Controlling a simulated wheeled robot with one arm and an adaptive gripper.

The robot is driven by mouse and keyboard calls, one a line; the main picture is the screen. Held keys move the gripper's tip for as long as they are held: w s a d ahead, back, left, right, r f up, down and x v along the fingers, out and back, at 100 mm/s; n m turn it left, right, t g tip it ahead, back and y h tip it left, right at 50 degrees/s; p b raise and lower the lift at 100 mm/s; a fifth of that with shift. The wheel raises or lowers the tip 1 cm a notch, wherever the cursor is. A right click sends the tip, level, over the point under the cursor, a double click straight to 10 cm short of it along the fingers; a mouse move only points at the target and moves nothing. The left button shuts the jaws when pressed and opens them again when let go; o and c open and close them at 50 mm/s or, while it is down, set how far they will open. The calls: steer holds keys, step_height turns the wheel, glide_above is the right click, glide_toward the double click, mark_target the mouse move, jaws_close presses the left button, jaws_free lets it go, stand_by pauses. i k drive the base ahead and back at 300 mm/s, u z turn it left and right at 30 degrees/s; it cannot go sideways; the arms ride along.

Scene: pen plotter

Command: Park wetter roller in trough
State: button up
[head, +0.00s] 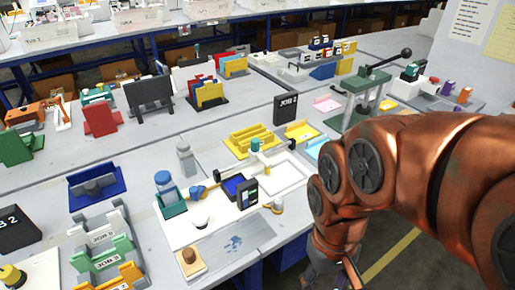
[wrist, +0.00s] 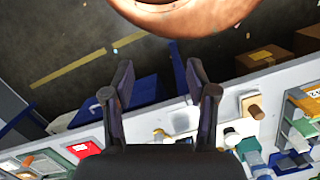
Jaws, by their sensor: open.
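I cannot tell for sure which piece is the wetter roller. A blue cylinder (head: 163,181) stands in or at a small teal open holder (head: 172,204) on the bench in the head view. A dark blue open tray (head: 97,187), trough-like, lies to the left of it; I cannot tell whether it is the trough. My gripper (wrist: 160,85) shows in the wrist view with its two dark fingers apart and nothing between them. It is over the floor beside the bench edge, apart from the bench pieces. In the head view my arm mostly hides it.
The bench is crowded. A green hand press (head: 362,92) is behind my arm. Floor shows below the bench edge.

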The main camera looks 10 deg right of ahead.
mark_target(255, 152)
steer(key=u, duration=0.4)
steer(key=i, duration=0.4)
steer(key=u, duration=0.35)
